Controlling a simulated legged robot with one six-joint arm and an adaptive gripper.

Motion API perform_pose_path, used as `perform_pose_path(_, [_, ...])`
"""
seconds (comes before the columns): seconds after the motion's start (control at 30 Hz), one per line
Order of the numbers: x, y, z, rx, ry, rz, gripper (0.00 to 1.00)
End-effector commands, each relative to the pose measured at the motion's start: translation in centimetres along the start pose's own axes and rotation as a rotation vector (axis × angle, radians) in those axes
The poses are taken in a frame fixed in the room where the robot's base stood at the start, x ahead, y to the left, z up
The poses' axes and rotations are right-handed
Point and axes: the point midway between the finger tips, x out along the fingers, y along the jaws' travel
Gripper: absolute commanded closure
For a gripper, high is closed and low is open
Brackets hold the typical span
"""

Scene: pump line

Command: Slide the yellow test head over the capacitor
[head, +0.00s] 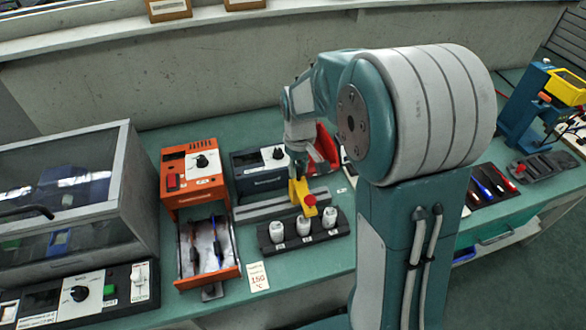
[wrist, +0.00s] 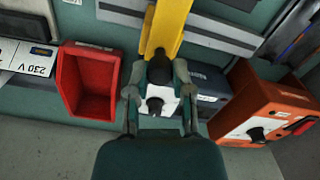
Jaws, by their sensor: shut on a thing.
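Three white capacitors, left (head: 276,231), middle (head: 303,225) and right (head: 329,217), stand upright in a dark holder (head: 318,236). The head's front end appears near the middle one; its height above it cannot be told. The wrist view shows no capacitors.
A grey rail (head: 262,210) lies behind the holder. An orange unit (head: 194,180) with an open drawer (head: 232,271) stands left. A dark device (head: 257,179) and red bin (head: 325,148) stand behind. A small 150 °C card (head: 258,277) lies in front.

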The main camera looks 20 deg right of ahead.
Motion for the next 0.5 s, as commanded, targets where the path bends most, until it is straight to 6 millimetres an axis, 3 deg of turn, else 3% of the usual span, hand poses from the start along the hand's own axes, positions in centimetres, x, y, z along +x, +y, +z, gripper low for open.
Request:
perform_pose_path(0.23, [0.1,4.6,1.6,0.005,-0.003,-0.001,1.0])
perform_pose_path(0.5, [0.1,5.8,2.0,0.0,-0.004,0.001,1.0])
